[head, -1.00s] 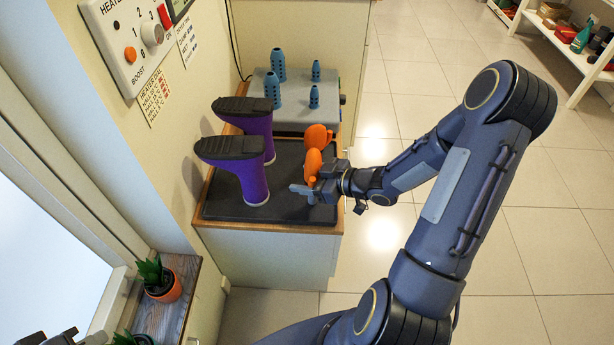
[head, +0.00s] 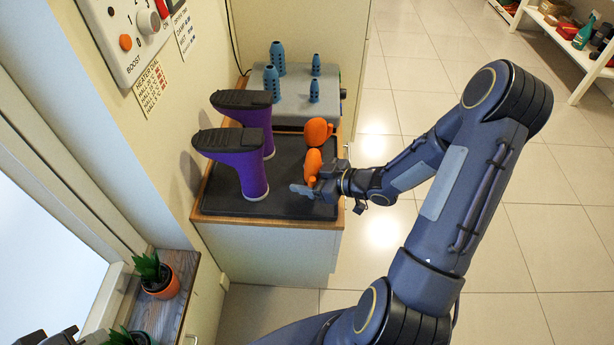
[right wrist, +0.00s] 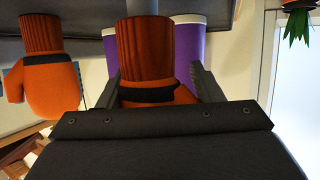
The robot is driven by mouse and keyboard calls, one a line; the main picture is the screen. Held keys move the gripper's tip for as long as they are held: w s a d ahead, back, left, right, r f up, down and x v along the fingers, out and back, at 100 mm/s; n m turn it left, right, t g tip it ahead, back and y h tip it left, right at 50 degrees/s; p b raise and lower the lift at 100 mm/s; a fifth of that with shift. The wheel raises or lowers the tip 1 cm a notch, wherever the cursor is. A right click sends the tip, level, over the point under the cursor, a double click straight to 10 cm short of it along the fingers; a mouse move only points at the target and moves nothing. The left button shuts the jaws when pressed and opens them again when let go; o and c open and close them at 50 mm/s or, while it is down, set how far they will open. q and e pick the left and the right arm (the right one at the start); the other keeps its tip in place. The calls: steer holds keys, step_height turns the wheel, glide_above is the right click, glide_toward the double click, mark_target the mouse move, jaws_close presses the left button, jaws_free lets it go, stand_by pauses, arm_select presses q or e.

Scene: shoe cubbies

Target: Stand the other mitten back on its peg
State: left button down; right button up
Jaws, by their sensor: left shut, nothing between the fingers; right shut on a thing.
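Two orange mittens with dark bands are at the right of the black tray (head: 285,207). My right gripper (head: 313,184) is shut on the nearer mitten (head: 312,164); whether its cuff touches the tray is unclear. The right wrist view shows this held mitten (right wrist: 146,48) between the fingers (right wrist: 150,88). The other mitten (head: 318,131) is just behind it, apart from the gripper; it also shows in the right wrist view (right wrist: 48,82). Several blue pegs, including a short front peg (head: 314,92), stand bare on the grey unit (head: 290,112). My left gripper (head: 55,338) is shut and empty, partly cut off at bottom left.
Two purple boots (head: 252,172) stand soles-up on the tray, left of the mittens. A control panel (head: 128,35) is on the left wall. A potted plant (head: 160,283) stands on the wooden ledge at lower left. The tiled floor right of the cabinet is clear.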

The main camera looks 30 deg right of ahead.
steer(key=shift+f+b, duration=1.1)
steer(key=shift+f, duration=0.4)
steer(key=o, duration=1)
steer(key=shift+o, duration=0.2)
steer(key=p+v, duration=0.2)
steer(key=v, duration=0.4)
steer(key=shift+s+d+r, duration=0.2)
steer(key=shift+r, duration=0.05)
steer(key=shift+s+d+r+p, duration=0.1)
steer(key=shift+s+d+p, duration=0.25)
steer(key=shift+s, duration=0.15)
